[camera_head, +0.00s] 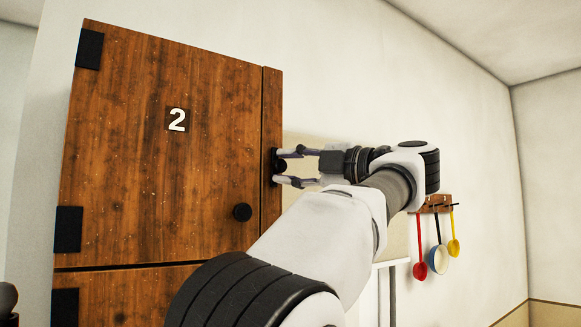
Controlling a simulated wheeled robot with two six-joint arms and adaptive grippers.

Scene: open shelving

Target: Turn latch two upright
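The wooden cabinet door marked 2 (150,170) is closed, with a round black knob (242,212) near its lower right. A small black latch (280,165) sits at the cabinet's right edge, beside the door. My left gripper (284,166) reaches it from the right. Its two fingers are spread, one above and one below the latch's middle, with a gap between them. The fingertips partly cover the latch, so I cannot tell its exact tilt or whether they touch it. My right gripper is out of view.
A second wooden door (120,292) lies below door 2. Black hinges (68,229) line the left side. Red, white and yellow utensils (438,258) hang from a wall rack at the right. My own arm hides the area below the latch. The wall above is clear.

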